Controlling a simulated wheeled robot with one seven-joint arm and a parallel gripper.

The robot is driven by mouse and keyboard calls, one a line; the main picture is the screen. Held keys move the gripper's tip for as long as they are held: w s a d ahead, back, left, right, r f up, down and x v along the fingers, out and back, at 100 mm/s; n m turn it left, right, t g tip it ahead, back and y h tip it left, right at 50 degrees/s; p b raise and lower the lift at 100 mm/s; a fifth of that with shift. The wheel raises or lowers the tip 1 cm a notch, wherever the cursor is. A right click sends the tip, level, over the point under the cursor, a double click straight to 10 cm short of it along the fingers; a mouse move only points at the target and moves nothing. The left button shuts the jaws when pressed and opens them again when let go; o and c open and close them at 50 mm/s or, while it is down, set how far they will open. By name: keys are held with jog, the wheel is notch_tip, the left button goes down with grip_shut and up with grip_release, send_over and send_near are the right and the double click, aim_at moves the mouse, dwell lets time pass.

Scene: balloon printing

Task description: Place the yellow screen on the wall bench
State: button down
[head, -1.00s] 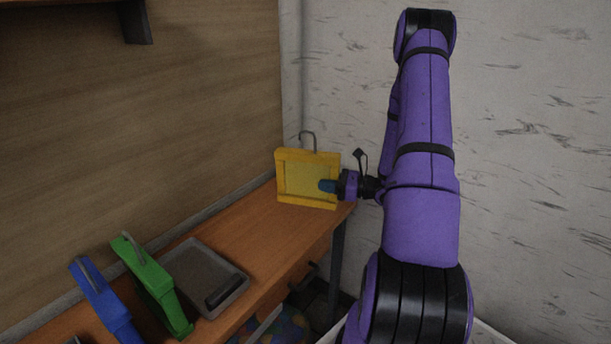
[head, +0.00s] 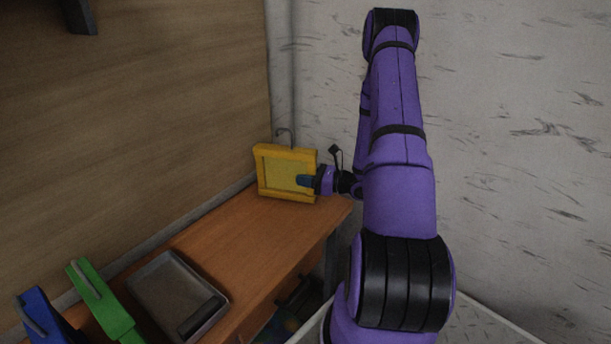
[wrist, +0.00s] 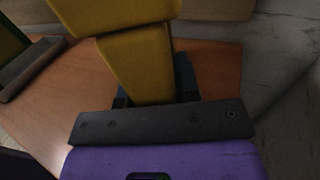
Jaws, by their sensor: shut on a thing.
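The yellow screen (head: 270,172) stands upright at the far right end of the wall bench (head: 262,232) in the head view, with a grey hook above its top edge. My gripper (head: 305,181) is shut on the right side of its frame. In the wrist view the yellow frame (wrist: 138,62) runs down between the fingers, above the orange bench top (wrist: 75,95). I cannot tell whether the screen's lower edge touches the bench or is slightly above it.
A grey tray (head: 160,284) lies on the bench nearer me. A green screen (head: 106,305) and a blue screen (head: 42,318) stand left of it. A wooden wall backs the bench, and a pale wall (head: 530,130) stands at right. The bench between tray and yellow screen is clear.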

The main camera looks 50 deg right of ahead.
jog(key=shift+f, duration=0.1)
jog(key=c, duration=0.8)
grip_release()
jog(key=shift+c, duration=0.2)
jog(key=shift+s, duration=0.2)
jog(key=v, duration=1.1)
jog(key=shift+s+d, duration=0.25)
jog(key=shift+s, duration=0.05)
